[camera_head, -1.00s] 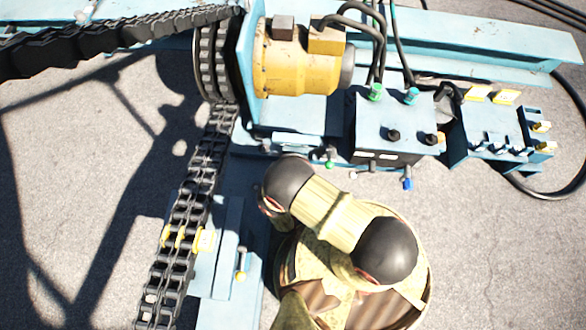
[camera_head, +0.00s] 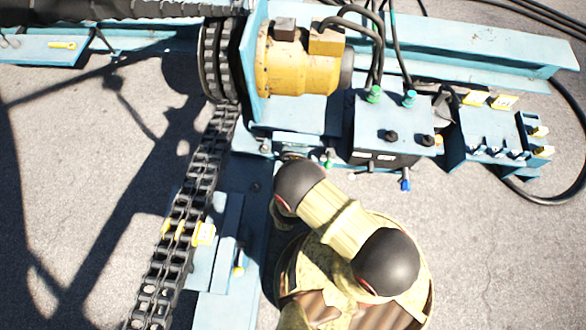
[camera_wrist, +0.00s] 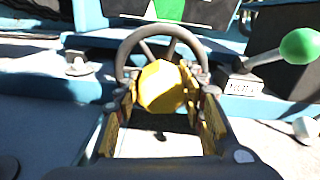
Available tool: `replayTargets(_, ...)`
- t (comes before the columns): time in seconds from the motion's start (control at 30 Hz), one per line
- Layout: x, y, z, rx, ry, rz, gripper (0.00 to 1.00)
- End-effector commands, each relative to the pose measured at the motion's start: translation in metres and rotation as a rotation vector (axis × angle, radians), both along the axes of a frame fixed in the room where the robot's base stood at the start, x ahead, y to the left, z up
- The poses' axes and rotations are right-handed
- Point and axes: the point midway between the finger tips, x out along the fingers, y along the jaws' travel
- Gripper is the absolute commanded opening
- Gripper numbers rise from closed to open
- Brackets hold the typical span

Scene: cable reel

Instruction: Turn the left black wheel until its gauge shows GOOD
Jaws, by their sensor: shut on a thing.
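A dark wheel (camera_wrist: 124,56) with spokes fills the middle of the wrist view, and a yellow faceted piece shows in front of its centre. My gripper (camera_wrist: 166,92) is shut on the wheel, with one finger on each side of the yellow piece. The exact contact at the fingertips is partly hidden. In the head view my arm covers my gripper and most of the wheel.
A control box (camera_head: 388,120) with black and green knobs stands right of my arm. A green knob lever (camera_wrist: 300,46) is close on the right. A chain (camera_head: 190,215) runs down on the left, below a yellow motor (camera_head: 300,65). Open ground lies at the lower right.

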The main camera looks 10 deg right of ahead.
Motion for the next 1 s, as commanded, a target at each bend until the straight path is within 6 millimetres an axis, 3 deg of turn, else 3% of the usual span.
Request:
replayTargets(0.6,-0.0003,-0.0010,-0.0013,0.042,-0.013,-0.002,0.00)
replayTargets(0.63,-0.0003,-0.0010,-0.0014,0.043,-0.012,-0.003,0.40)
replayTargets(1.0,-0.0002,-0.0005,-0.0006,0.041,-0.013,-0.001,0.58)
